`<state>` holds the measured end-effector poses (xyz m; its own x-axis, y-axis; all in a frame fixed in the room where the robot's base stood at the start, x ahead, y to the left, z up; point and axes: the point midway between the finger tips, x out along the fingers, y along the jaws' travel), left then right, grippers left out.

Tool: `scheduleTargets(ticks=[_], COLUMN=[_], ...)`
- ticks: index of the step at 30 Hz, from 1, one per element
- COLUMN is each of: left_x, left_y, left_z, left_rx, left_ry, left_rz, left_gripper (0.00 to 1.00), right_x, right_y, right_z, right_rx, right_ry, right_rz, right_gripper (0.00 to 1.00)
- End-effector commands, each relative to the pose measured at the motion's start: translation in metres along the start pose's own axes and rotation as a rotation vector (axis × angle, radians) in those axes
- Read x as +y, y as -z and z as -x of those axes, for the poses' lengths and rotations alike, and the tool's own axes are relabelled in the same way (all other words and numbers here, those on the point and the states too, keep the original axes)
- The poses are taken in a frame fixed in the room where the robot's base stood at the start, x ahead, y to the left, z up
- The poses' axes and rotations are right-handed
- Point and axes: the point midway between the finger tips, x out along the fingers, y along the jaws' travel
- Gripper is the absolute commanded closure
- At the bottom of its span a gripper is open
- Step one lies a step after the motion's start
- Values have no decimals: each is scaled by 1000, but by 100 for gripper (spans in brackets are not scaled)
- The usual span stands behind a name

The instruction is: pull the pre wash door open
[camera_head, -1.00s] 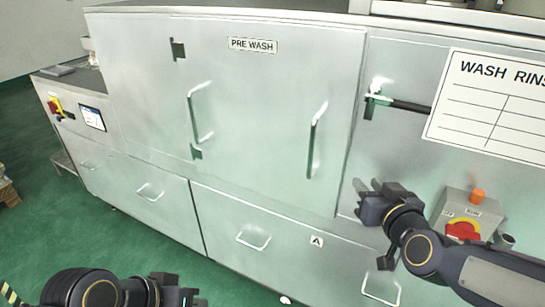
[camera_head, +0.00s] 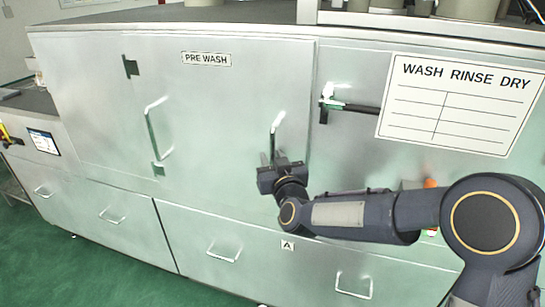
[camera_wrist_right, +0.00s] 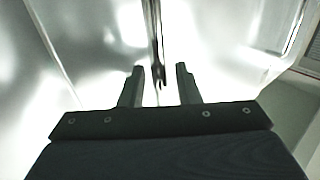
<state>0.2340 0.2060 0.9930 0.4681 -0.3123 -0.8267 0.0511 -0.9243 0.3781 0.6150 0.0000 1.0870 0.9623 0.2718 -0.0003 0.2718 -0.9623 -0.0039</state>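The pre wash door (camera_head: 215,110) is a shiny metal panel under a "PRE WASH" label (camera_head: 206,59), and it looks closed. It has a vertical bar handle at its right side (camera_head: 275,130) and another handle at its left (camera_head: 152,128). My right gripper (camera_head: 280,168) is at the lower end of the right handle. In the right wrist view its two fingers (camera_wrist_right: 160,84) are apart, with the vertical handle bar (camera_wrist_right: 155,40) between or just beyond them. Whether they touch it I cannot tell. My left gripper is out of view.
A black lever latch (camera_head: 350,106) sits right of the door, beside a white "WASH RINSE DRY" board (camera_head: 458,105). Lower drawers with handles (camera_head: 222,253) lie below. An orange button (camera_head: 430,183) shows partly behind my right arm. Green floor (camera_head: 75,270) is clear at lower left.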

Motion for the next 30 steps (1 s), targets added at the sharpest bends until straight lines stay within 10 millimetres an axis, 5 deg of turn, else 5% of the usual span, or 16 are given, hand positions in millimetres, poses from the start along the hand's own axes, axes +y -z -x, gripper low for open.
scheduleTargets(ticks=[7,14,25,30], left_x=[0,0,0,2], left_y=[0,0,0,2], left_z=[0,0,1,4], left_rx=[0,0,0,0], left_ry=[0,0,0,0], left_rz=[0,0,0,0], left_gripper=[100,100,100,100], right_x=[0,0,-3,-22], right_y=[0,0,0,1], right_z=[-1,-1,0,7], right_rx=[0,0,0,0], right_ry=[0,0,-3,-23], right_rz=[0,0,-1,1], right_gripper=[70,100,100,100])
